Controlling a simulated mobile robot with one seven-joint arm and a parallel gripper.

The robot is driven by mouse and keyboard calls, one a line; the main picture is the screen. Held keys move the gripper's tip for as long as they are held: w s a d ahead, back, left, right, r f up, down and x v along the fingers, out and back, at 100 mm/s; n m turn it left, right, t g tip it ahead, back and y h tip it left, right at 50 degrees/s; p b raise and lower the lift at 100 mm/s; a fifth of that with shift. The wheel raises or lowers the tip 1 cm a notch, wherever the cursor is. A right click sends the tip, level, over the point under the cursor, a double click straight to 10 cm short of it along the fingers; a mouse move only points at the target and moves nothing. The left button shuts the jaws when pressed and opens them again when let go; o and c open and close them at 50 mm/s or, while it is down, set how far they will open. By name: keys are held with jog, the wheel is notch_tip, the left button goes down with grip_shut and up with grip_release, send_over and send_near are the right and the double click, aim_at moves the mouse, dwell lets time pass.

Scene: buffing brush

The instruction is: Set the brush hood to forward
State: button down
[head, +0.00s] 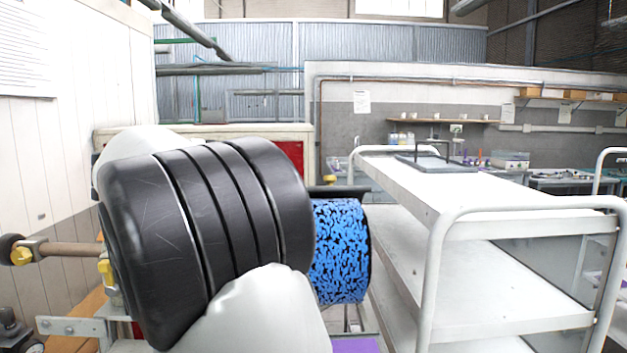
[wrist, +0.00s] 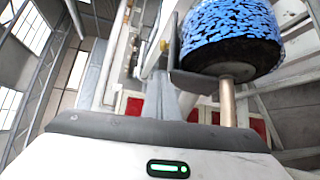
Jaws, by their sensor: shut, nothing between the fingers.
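The blue-and-black speckled cylindrical brush (head: 340,250) shows to the right of my black-ringed arm in the head view. It fills the upper right of the wrist view (wrist: 230,35), with a tan shaft coming out of its end. A dark plate (wrist: 195,82), which looks like the brush hood, lies along the brush's left side and lower edge there. In the head view a dark edge (head: 338,190) shows above the brush. My gripper (wrist: 161,76) is shut and empty, just left of the plate; I cannot tell whether they touch. My arm hides the gripper in the head view.
A white shelf trolley (head: 500,235) stands close to the right of the brush, with a dark tray on top. A tan shaft with yellow knobs (head: 70,249) sticks out at the left. A white wall is at the left; a red-and-white cabinet (head: 290,150) stands behind.

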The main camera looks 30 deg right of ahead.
jog(key=x, duration=1.9)
jog(key=shift+d+f, duration=0.15)
jog(key=shift+d, duration=0.25)
jog(key=shift+s+f+b, duration=0.1)
jog(key=shift+b, duration=0.45)
